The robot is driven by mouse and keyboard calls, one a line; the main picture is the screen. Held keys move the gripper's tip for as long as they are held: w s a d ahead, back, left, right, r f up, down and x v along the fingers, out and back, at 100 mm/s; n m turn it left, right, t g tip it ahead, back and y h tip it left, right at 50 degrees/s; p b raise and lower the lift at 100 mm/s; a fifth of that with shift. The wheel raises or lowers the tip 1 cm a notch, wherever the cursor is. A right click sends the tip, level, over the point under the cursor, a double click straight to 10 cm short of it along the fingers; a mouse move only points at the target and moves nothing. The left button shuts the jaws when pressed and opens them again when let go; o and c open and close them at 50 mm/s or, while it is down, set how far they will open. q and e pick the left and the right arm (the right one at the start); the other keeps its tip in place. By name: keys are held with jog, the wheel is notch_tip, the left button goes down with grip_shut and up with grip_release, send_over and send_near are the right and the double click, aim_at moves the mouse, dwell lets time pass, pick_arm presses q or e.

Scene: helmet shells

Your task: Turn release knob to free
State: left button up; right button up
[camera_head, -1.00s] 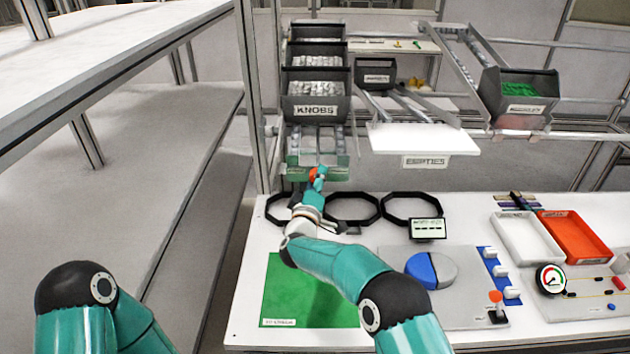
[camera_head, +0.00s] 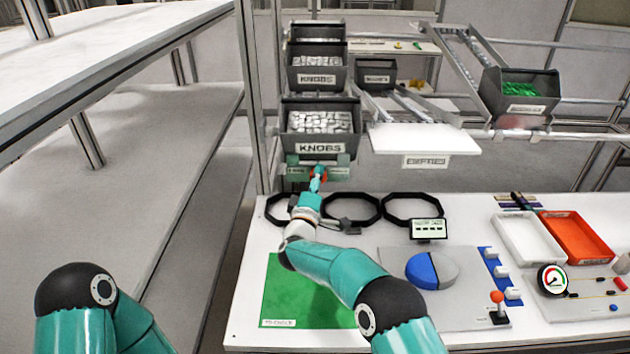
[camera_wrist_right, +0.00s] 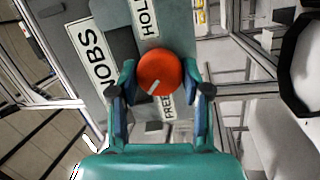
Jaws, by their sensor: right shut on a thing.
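The release knob (camera_wrist_right: 157,70) is round and orange-red with a white pointer mark. In the right wrist view the mark points down and left, on the side of the FREE label (camera_wrist_right: 167,105) rather than the HOLD label (camera_wrist_right: 149,18). My right gripper (camera_wrist_right: 160,88) is shut on the knob, one finger on each side. In the head view, the right gripper (camera_head: 318,180) is at the green plate (camera_head: 298,172) at the rack's lower end, largely hiding the knob. My left gripper is out of view; only its arm shows at lower left.
A front KNOBS bin (camera_head: 320,148) rests just above the green plate, with more grey bins (camera_head: 318,78) behind. Black octagonal rings (camera_head: 412,206) lie on the white table (camera_head: 247,318) near my right arm. A small display (camera_head: 429,229) stands to the right.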

jog(key=shift+s+a+f, duration=0.1)
jog(key=shift+a+f, duration=0.2)
jog(key=shift+f, duration=0.1)
jog(key=o, duration=1.1)
jog(key=shift+o, duration=0.2)
jog(key=shift+d+r, duration=0.1)
jog(key=shift+r, duration=0.1)
jog(key=shift+s, duration=0.1)
jog(key=v, duration=1.1)
jog(key=shift+s, duration=0.35)
jog(key=shift+f, duration=0.15)
